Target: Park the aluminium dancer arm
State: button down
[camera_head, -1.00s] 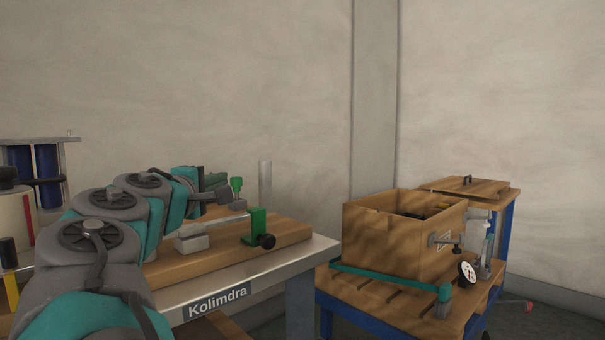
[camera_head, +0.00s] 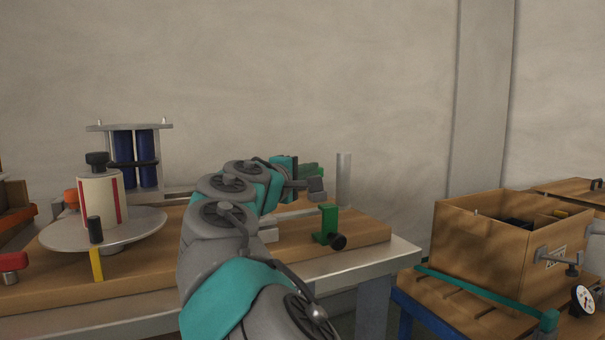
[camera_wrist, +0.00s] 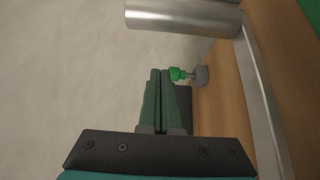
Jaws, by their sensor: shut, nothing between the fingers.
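My gripper (camera_head: 311,170) reaches over the wooden board in the head view. In the wrist view its two green fingers (camera_wrist: 159,80) are together and empty. A small green knob (camera_wrist: 179,74) on a grey block (camera_wrist: 201,76) lies just beyond the fingertips; contact cannot be told. The grey block shows in the head view (camera_head: 317,187). A long silver bar (camera_wrist: 262,100), which looks like the aluminium dancer arm, runs along the board at the right of the wrist view. In the head view my arm hides much of that area. An upright silver cylinder (camera_head: 343,180) stands behind.
A green bracket with a black knob (camera_head: 328,228) stands on the board (camera_head: 366,232). Left are a round plate with a white spool (camera_head: 100,200) and a blue-roller frame (camera_head: 134,160). A wooden box (camera_head: 480,238) sits on the cart at right. Plain wall is behind.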

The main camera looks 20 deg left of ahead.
jog(key=shift+d, duration=1.95)
jog(key=shift+d, duration=0.1)
jog(key=shift+s+d+h, duration=0.2)
jog(key=shift+d+h, duration=0.1)
jog(key=shift+d, duration=0.2)
jog(key=shift+a, duration=0.2)
